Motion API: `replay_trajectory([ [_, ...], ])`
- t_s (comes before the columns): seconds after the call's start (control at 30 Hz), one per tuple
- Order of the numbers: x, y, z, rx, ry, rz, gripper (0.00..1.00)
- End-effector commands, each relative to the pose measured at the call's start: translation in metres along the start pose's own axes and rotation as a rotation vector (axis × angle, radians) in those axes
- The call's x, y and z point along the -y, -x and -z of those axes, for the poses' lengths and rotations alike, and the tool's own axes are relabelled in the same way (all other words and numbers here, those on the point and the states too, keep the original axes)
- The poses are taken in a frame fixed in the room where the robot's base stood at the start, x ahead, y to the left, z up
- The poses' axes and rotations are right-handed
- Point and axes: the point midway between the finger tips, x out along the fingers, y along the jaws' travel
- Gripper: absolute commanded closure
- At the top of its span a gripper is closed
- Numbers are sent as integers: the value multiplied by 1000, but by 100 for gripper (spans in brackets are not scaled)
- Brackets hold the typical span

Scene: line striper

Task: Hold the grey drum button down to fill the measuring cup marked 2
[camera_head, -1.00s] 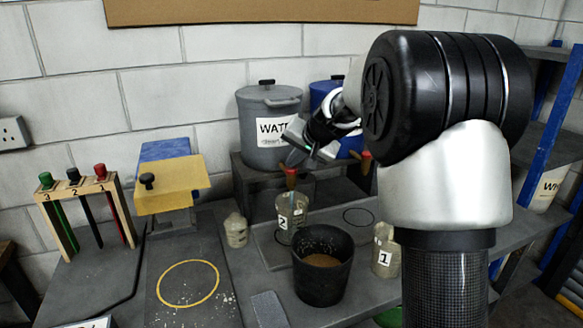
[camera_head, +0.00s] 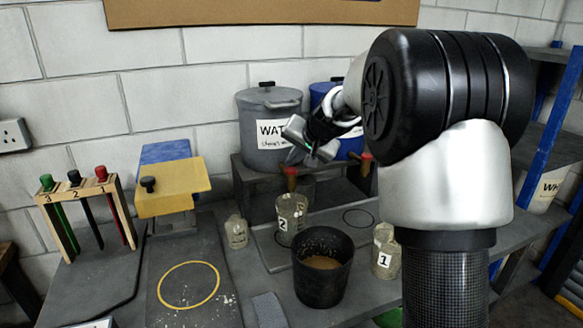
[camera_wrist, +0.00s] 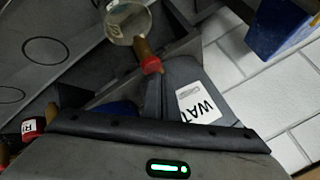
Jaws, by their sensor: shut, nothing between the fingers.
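The grey drum (camera_head: 270,105) with a "WAT..." label stands on a dark stand. Its tap has a red button (camera_head: 290,171) above a brass spout. My gripper (camera_head: 292,157) is shut and empty, its tips just above that button; I cannot tell whether they touch it. The clear measuring cup marked 2 (camera_head: 292,207) stands upright below the spout; its fill level is unclear. In the wrist view the red button (camera_wrist: 151,65), the cup's round rim (camera_wrist: 128,18) and the drum's label show, and my fingertips are hidden.
A blue drum (camera_head: 320,92) with its own red-topped tap (camera_head: 366,157) stands to the right. A black pot of brown grain (camera_head: 322,283) is in front of cup 2. The cup marked 1 (camera_head: 385,255) and a small jar (camera_head: 236,232) stand on the bench.

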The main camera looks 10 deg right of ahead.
Motion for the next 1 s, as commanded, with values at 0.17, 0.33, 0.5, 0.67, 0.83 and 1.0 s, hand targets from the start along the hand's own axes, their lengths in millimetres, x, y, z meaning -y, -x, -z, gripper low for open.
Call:
replay_trajectory([
  [0.17,4,5,4,-1,1,0,100],
  [0.33,3,5,4,-1,0,1,100],
  [0.5,6,8,6,-2,0,1,100],
  [0.67,13,18,14,-2,0,2,100],
  [0.83,22,30,22,-2,0,1,100],
  [1.0,29,40,29,-2,0,1,100],
])
